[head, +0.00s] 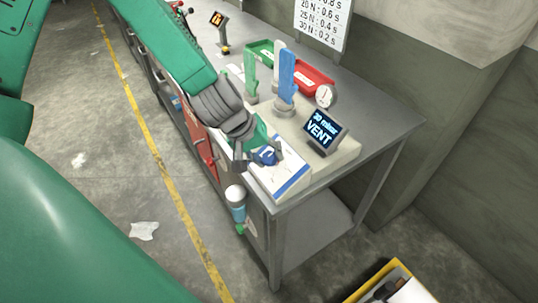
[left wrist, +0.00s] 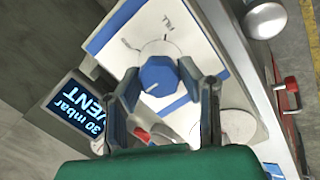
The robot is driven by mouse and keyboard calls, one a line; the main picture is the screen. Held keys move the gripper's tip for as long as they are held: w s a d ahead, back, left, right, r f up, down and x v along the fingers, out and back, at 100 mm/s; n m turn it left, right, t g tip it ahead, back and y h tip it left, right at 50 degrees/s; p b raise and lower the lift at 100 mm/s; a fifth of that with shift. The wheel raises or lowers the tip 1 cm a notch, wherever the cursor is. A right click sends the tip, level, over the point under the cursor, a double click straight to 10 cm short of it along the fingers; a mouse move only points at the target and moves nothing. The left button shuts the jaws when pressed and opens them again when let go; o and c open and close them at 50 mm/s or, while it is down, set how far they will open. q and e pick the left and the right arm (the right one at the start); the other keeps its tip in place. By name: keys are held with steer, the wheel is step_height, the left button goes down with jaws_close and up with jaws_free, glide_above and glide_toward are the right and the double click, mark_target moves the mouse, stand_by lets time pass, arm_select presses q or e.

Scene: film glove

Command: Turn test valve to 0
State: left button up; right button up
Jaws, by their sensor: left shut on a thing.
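The test valve is a blue knob (head: 267,156) on a white panel with a blue stripe (head: 292,182), at the front end of the bench. In the left wrist view the knob (left wrist: 158,76) sits between the two fingers of my left gripper (left wrist: 160,80), which is shut on it. My left gripper (head: 256,158) also shows in the head view, reaching down over the panel. Marks and small lettering surround the knob; its pointer's exact setting is hard to read. A display (head: 321,131) beside the panel reads "30 mbar VENT". My right gripper is not in view.
Green and blue upright hand-shaped forms (head: 287,78), a red tray (head: 312,80) and a round gauge (head: 326,96) stand behind the panel. A yellow-edged box (head: 385,277) is on the floor.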

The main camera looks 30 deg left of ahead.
arm_select(q)
steer(key=shift+w+a+n, duration=0.1)
steer(key=shift+w+n, duration=0.05)
steer(key=shift+n, duration=0.15)
stand_by(0.4)
steer(key=o, duration=1.1)
steer(key=shift+a+r, duration=0.1)
steer(key=shift+r, duration=0.15)
steer(key=v, duration=1.1)
steer(key=shift+a, duration=0.15)
